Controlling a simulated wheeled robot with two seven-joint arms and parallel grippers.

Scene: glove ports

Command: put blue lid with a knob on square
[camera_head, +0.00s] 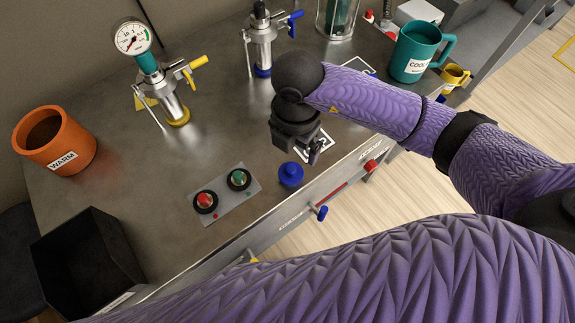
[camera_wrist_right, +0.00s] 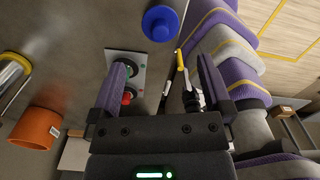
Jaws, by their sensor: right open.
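The blue lid with a knob (camera_head: 291,174) lies on the grey metal bench near its front edge. It also shows at the top of the right wrist view (camera_wrist_right: 160,24), beyond the fingertips. My right gripper (camera_head: 314,153) is open and empty, just behind and to the right of the lid in the head view. In the wrist view its two fingers (camera_wrist_right: 162,75) stand wide apart with nothing between them. A white-outlined square (camera_head: 326,139) on the bench is partly hidden by this gripper. Another white-outlined marking (camera_head: 359,66) lies farther back, partly behind my arm. My left gripper is not visible.
A panel with red and green knobs (camera_head: 224,194) lies left of the lid. An orange WARM mug (camera_head: 58,142), a black bin (camera_head: 84,258), a gauge fitting (camera_head: 170,103) and a teal COOL mug (camera_head: 413,52) stand around. A red handle (camera_head: 370,166) is on the front edge.

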